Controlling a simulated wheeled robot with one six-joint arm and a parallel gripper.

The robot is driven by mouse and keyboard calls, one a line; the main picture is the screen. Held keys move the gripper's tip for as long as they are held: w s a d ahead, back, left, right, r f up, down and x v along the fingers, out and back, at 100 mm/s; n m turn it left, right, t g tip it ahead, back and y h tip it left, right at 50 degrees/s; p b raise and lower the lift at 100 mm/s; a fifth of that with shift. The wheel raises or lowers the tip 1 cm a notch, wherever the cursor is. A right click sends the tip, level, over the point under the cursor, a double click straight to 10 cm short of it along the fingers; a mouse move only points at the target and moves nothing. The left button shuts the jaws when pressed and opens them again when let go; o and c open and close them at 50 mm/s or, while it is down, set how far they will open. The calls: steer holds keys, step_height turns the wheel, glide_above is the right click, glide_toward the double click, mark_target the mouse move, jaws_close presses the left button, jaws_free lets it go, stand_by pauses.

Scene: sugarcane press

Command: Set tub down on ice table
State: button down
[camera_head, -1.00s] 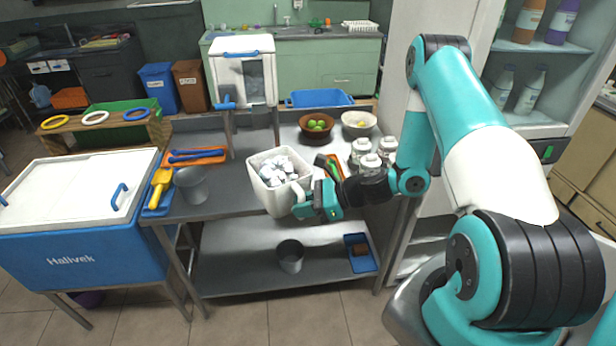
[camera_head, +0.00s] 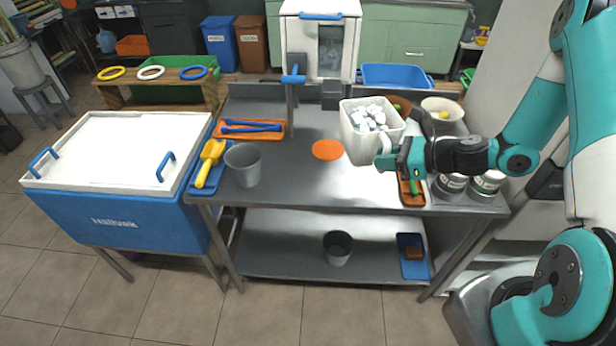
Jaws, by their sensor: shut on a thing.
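A white tub (camera_head: 363,146) filled with pale ice chunks (camera_head: 369,117) is held upright at its right side by my gripper (camera_head: 386,161). My gripper is shut on the tub; the finger contact is partly hidden. The tub appears above the right half of the grey metal table (camera_head: 290,184), and I cannot tell its exact height over the top. A flat orange disc (camera_head: 327,150) lies on the tabletop just left of the tub.
Several jars (camera_head: 487,184) and an orange tray (camera_head: 412,191) are at the right. A white ice crusher (camera_head: 320,45) stands at the back. The table's middle front is clear.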

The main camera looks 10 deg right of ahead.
steer(key=w+d+r+m+t+h+b, duration=0.1)
steer(key=w+r+m+t+h+b, duration=0.25)
steer(key=b, duration=0.75)
steer(key=shift+n+g+y, duration=0.45)
steer(key=shift+y, duration=0.3)
steer(key=f+b, duration=0.1)
steer(key=f, duration=1.6)
steer(key=shift+d+f+b, duration=0.2)
steer(key=shift+f+b, duration=0.15)
steer(key=shift+b, duration=0.05)
steer(key=shift+f, duration=0.1)
steer(key=c, duration=1.1)
jaws_free()
steer(key=shift+o, duration=0.2)
